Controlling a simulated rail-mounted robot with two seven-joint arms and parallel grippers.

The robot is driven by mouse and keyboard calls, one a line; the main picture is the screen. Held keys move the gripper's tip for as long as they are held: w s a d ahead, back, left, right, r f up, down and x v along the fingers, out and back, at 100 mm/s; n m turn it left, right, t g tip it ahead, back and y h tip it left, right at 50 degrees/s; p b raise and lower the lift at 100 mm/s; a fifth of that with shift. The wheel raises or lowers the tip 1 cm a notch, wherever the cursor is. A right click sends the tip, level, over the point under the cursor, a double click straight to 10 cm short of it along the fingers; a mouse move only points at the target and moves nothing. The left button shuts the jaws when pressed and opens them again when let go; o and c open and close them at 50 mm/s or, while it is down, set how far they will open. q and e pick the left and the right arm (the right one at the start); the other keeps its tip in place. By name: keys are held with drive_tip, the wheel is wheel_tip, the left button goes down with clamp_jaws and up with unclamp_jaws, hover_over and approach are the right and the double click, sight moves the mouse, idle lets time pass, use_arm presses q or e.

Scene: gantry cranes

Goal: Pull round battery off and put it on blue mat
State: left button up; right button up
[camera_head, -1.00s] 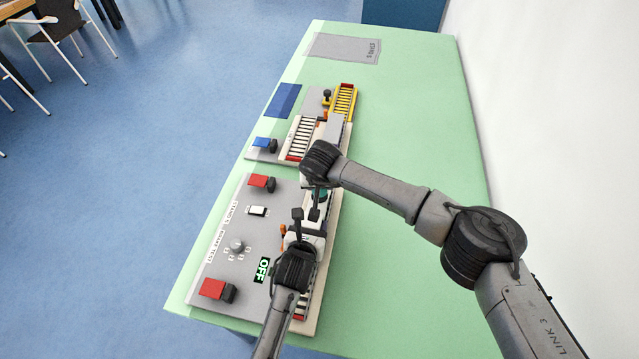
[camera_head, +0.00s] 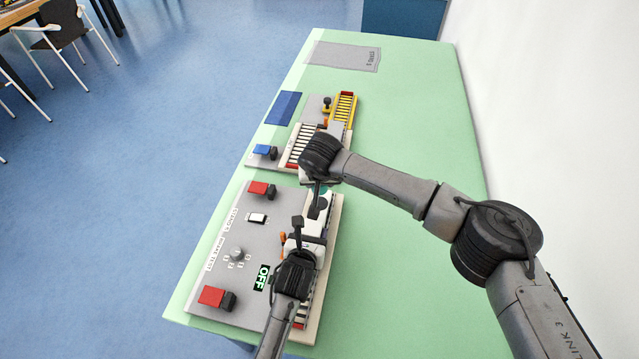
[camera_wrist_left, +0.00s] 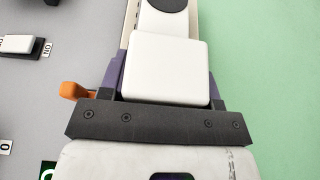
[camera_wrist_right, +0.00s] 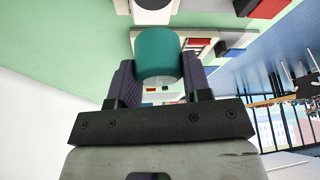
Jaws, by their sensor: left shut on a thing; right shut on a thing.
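The round battery is a teal cylinder (camera_wrist_right: 158,52), held between the fingers of my right gripper (camera_head: 318,190), which is shut on it. In the head view the battery is mostly hidden under that gripper. The white crane part below has a dark round spot (camera_wrist_left: 168,4), seen bare in the left wrist view. My left gripper (camera_head: 303,238) is shut on a white block (camera_wrist_left: 167,68) of the near crane unit. The blue mat (camera_head: 283,107) lies left of the far crane unit.
The near grey panel (camera_head: 235,262) has red switches, a dial and an OFF display (camera_head: 262,277). The far crane unit has a yellow rack (camera_head: 345,108) and a blue switch (camera_head: 262,150). A grey mat (camera_head: 342,56) lies at the table's far end. The green table's right side is clear.

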use_arm(q)
drive_tip(key=o, duration=1.4)
drive_tip(key=shift+c, duration=0.2)
